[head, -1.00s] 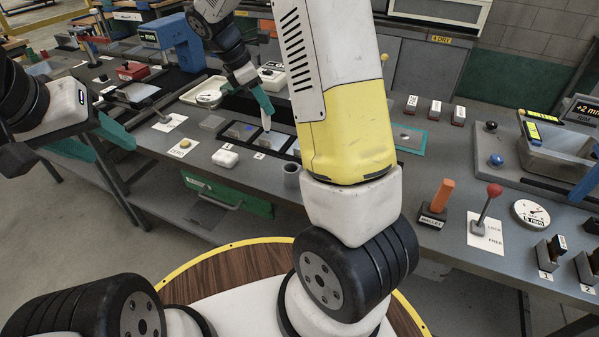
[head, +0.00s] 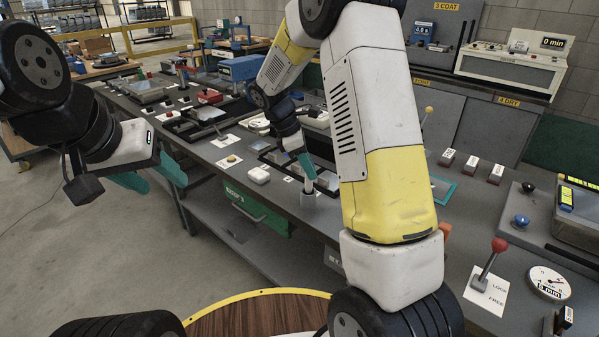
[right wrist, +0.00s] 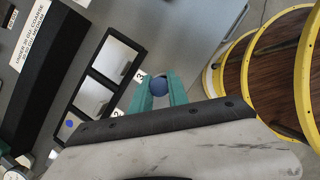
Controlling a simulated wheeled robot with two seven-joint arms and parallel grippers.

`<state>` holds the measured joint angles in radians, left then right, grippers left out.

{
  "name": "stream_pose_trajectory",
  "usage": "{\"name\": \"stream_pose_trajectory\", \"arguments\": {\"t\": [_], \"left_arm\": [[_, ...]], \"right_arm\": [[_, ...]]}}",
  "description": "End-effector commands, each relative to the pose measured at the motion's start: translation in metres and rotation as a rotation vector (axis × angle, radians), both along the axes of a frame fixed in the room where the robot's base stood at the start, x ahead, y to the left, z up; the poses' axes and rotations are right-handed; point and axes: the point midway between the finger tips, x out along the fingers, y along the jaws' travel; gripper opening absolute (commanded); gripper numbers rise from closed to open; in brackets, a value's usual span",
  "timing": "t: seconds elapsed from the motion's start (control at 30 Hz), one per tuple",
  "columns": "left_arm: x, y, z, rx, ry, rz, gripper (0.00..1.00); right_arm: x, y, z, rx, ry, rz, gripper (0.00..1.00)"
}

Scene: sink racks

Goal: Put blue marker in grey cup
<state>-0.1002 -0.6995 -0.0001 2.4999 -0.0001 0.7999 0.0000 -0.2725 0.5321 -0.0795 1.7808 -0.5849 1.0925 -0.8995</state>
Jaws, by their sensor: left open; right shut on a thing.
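My right gripper (head: 307,170) is shut on the blue marker, holding it upright near the bench's front edge. The marker's pale lower part (head: 309,186) shows below the teal fingers in the head view. Its round blue end (right wrist: 158,86) shows between the fingertips in the right wrist view. The grey cup (head: 308,199) stands directly below, partly hidden by the marker and gripper. The marker's lower end is at the cup's mouth; I cannot tell how far inside it is. My left gripper (head: 150,175) is open and empty, left of the bench over the floor.
Dark-framed compartments (right wrist: 113,59) lie beside the right gripper. A red-knobbed lever (head: 490,262) stands at right. My right arm hides part of the bench.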

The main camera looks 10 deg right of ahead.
Motion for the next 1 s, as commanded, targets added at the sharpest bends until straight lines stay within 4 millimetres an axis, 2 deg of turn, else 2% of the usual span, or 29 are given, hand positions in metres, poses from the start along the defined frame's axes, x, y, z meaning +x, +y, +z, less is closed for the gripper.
{"name": "stream_pose_trajectory", "arguments": {"t": [0.3,0.67,0.7,0.8,1.0], "left_arm": [[0.000,0.000,0.000,0.000,0.000,0.000,0.52],[0.000,0.000,0.000,0.000,0.000,0.000,0.52],[0.000,0.000,0.000,0.000,0.000,0.000,0.52],[0.000,0.000,0.000,0.000,0.000,0.000,0.52],[0.000,0.000,0.000,0.000,0.000,0.000,0.52]], "right_arm": [[-0.001,0.000,-0.036,-0.002,0.002,0.001,0.00],[0.000,0.000,-0.041,0.000,0.000,0.001,0.00],[0.000,0.000,-0.041,0.000,-0.001,0.001,0.24],[0.000,0.000,-0.041,0.000,-0.001,0.001,0.42],[0.000,0.000,-0.041,0.000,-0.001,0.001,0.42]]}}
